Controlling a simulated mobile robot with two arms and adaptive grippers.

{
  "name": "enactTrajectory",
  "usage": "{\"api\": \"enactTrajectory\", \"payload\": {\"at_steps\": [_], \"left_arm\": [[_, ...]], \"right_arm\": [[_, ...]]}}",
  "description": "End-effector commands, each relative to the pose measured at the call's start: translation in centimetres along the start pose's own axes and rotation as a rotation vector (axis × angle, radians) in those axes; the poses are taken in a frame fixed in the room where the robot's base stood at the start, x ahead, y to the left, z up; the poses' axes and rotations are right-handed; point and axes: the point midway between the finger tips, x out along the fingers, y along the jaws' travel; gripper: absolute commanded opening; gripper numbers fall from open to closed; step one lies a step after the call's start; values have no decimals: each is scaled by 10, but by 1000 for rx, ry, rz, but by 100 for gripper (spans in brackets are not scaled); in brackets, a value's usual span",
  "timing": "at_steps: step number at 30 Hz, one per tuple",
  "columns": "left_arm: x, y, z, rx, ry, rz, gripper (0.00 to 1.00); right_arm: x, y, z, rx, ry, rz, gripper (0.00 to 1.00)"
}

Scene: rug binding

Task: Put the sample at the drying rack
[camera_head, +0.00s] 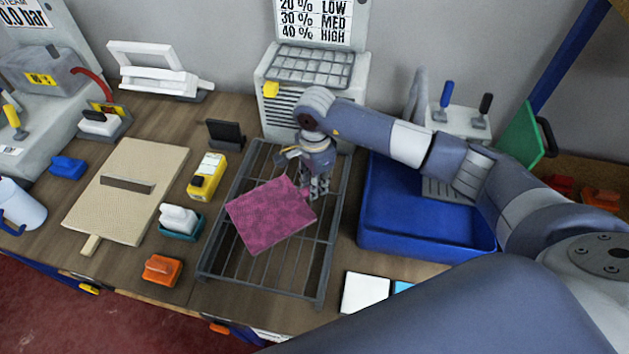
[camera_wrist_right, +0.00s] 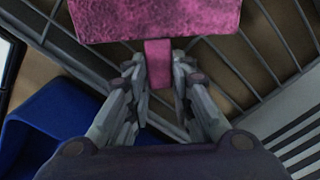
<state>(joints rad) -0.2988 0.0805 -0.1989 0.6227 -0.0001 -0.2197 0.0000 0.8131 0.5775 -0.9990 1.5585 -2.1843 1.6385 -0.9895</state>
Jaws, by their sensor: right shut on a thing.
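The sample is a flat pink mottled square (camera_head: 268,213) with a small tab, over the dark metal drying rack (camera_head: 212,262) in the head view. In the right wrist view the sample (camera_wrist_right: 155,18) is at the top, its pink tab between the fingers. My right gripper (camera_head: 316,190) points down at the sample's right edge, and its fingers (camera_wrist_right: 160,85) are shut on the tab. The sample lies over the rack's bars within its frame; I cannot tell whether it touches them. The left gripper is not in view.
A blue tray (camera_head: 385,235) stands close to the rack's right side. A grey machine (camera_head: 312,65) stands behind the rack. A yellow device (camera_head: 207,177), a teal-based white block (camera_head: 179,220) and an orange block (camera_head: 162,270) are left of it. A white square (camera_head: 364,292) lies at front right.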

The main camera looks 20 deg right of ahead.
Motion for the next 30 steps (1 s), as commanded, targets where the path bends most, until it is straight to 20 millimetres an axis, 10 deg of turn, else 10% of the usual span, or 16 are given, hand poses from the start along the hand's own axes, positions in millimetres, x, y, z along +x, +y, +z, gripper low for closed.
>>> {"api": "enactTrajectory", "payload": {"at_steps": [1, 2, 4, 17, 30], "left_arm": [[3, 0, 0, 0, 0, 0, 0], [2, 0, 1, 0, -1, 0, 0], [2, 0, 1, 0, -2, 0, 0], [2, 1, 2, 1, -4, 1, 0], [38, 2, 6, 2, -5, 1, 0]], "right_arm": [[2, 0, 0, 0, 0, -1, 0], [1, 0, 0, 0, 0, 0, 26], [1, 0, 0, 0, 0, 0, 41], [-3, -1, 0, 0, 1, -2, 41], [-88, -2, -1, 0, 1, -6, 41]]}}
